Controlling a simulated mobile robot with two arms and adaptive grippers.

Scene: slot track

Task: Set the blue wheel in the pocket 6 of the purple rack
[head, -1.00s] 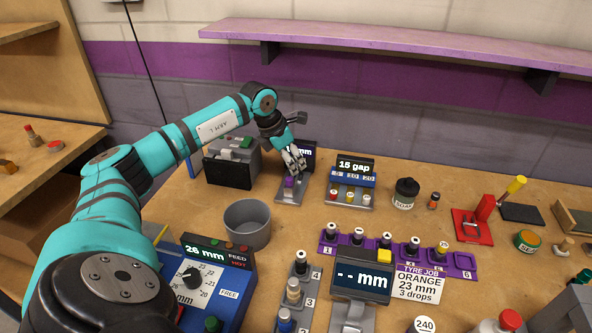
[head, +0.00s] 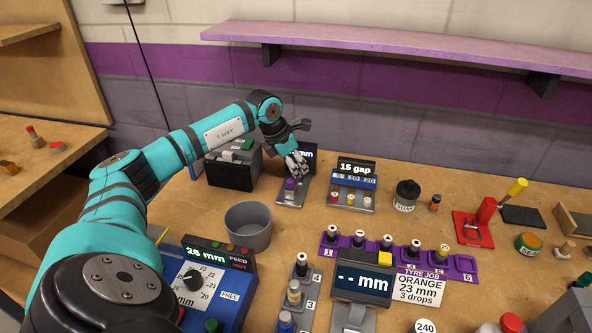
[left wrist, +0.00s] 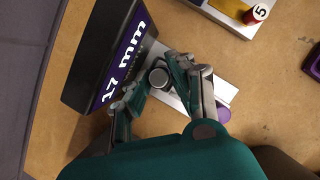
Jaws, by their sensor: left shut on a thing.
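My left gripper (head: 297,172) is down at a small gauge with a dark display. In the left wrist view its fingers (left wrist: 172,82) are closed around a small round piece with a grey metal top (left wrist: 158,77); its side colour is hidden. The purple rack (head: 330,250) lies at the middle right. Several of its pockets hold pieces; pocket 6 (head: 464,264) at its right end looks empty. A blue piece with a pale top (head: 285,319) stands in a grey rack at the bottom edge. I cannot tell whether the held piece is the blue wheel. My right gripper is not in view.
The gauge display (left wrist: 118,62) reads a number ending in 7 mm. A purple knob (left wrist: 223,114) is on its plate. A "15 gap" block (head: 355,180), grey bowl (head: 248,228), blue dial box (head: 222,282) and "-- mm" display (head: 363,282) stand around. A tyre job card (head: 420,287) fronts the rack.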

